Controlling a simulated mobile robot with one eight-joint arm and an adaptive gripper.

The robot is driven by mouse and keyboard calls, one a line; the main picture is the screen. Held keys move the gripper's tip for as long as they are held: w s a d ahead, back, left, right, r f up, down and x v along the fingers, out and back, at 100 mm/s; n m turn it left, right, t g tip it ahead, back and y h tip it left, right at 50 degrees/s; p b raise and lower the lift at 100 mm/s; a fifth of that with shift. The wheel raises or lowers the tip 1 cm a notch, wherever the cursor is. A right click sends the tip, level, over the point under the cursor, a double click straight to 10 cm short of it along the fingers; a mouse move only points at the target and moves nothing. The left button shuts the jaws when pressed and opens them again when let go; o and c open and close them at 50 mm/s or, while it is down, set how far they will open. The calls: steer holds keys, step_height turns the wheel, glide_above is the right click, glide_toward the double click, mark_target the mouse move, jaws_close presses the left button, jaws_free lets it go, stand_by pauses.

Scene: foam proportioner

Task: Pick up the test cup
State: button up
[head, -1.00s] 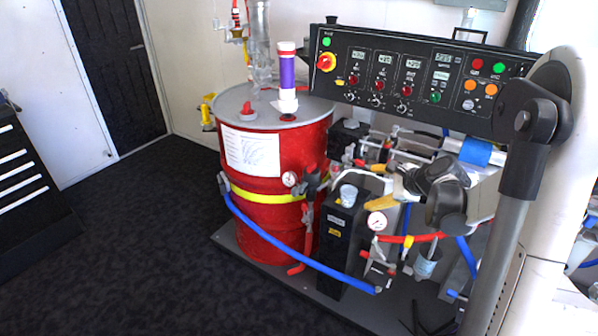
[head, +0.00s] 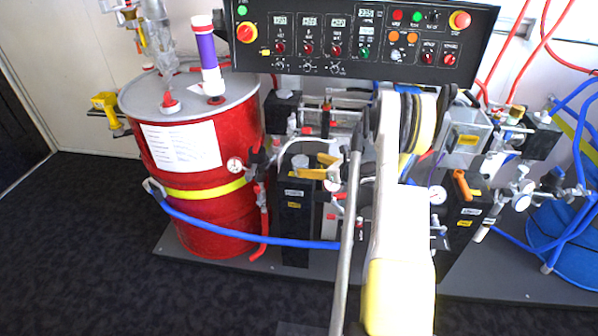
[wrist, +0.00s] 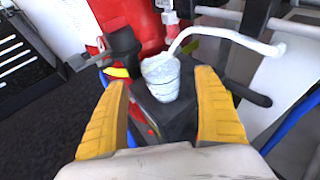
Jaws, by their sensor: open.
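The test cup, a clear whitish cup (wrist: 160,76), stands upright on top of a black box (wrist: 172,118) in the wrist view. In the head view the cup (head: 300,162) is small, on the black box left of my arm. My gripper (wrist: 160,84) is open, with one yellow finger on each side of the cup in the wrist view. No finger visibly touches the cup. I cannot tell how far the fingertips reach along it. In the head view my gripper (head: 309,166) comes in from the right, close by the cup.
A red drum (head: 190,150) stands left of the box, with a blue hose (head: 250,237) in front. A control panel (head: 365,45) hangs above. In the wrist view a white bent pipe (wrist: 225,34) passes behind the cup, with a black valve handle (wrist: 124,42) at left. Dark floor at front left is clear.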

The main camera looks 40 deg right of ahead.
mark_target(295, 161)
steer(key=b+x, duration=0.2)
steer(key=x, duration=0.3)
steer(key=shift+w+d+f+b, duration=0.1)
steer(key=shift+w+b, duration=0.3)
steer(key=shift+w, duration=0.05)
steer(key=c, duration=1.2)
